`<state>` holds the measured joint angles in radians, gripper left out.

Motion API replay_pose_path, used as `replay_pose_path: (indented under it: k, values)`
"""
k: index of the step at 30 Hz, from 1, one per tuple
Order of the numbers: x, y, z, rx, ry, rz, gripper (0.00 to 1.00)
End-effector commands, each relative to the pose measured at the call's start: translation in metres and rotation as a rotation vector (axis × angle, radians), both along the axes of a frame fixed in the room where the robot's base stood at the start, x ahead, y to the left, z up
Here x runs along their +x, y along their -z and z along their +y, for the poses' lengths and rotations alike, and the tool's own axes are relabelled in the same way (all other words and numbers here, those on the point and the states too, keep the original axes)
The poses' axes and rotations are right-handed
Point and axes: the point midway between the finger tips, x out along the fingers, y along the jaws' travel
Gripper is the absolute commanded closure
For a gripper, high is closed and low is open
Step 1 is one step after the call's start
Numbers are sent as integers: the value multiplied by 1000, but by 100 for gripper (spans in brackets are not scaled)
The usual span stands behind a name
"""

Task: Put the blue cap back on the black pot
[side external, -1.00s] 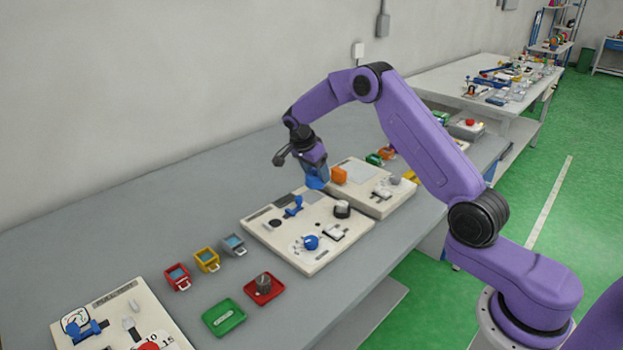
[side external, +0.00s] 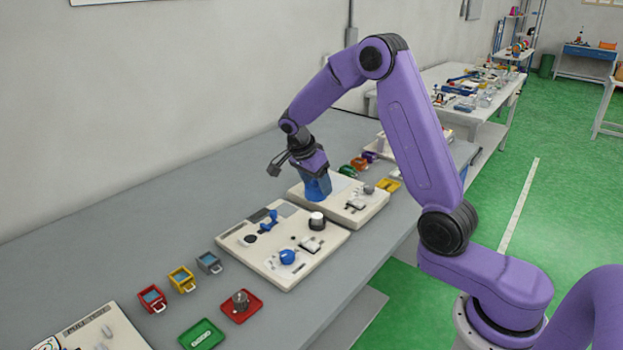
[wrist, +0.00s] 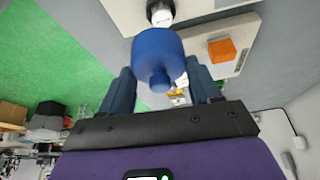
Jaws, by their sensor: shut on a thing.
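My gripper (side external: 316,188) is over the far beige board in the side external view. In the wrist view, my gripper (wrist: 160,88) is shut on the small knob of the blue cap (wrist: 157,52). The cap's wide round body extends beyond the fingers. The black pot (side external: 317,222), dark-sided with a whitish top, stands uncapped on the near beige board, in front of my gripper and apart from it. The pot also shows in the wrist view (wrist: 160,13), beyond the cap and partly cut off by the frame edge.
The near board (side external: 257,268) also carries a blue valve (side external: 268,221) and a round blue knob (side external: 287,257). An orange block (wrist: 222,50) stands on the far board. Red (side external: 152,299), yellow (side external: 181,280) and grey (side external: 209,263) bins stand left of the near board.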

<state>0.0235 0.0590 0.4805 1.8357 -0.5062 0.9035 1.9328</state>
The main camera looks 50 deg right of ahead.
Motion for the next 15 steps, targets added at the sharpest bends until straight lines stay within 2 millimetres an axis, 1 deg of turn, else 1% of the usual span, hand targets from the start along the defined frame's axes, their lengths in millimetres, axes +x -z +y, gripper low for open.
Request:
replay_pose_path:
  k: [1, 3, 6, 15]
  values:
    - [2, 7, -5, 0, 38, 4, 66]
    - [4, 15, -10, 0, 86, 4, 66]
    - [6, 23, -15, -1, 134, 2, 66]
    - [7, 40, -17, -2, 157, 3, 66]
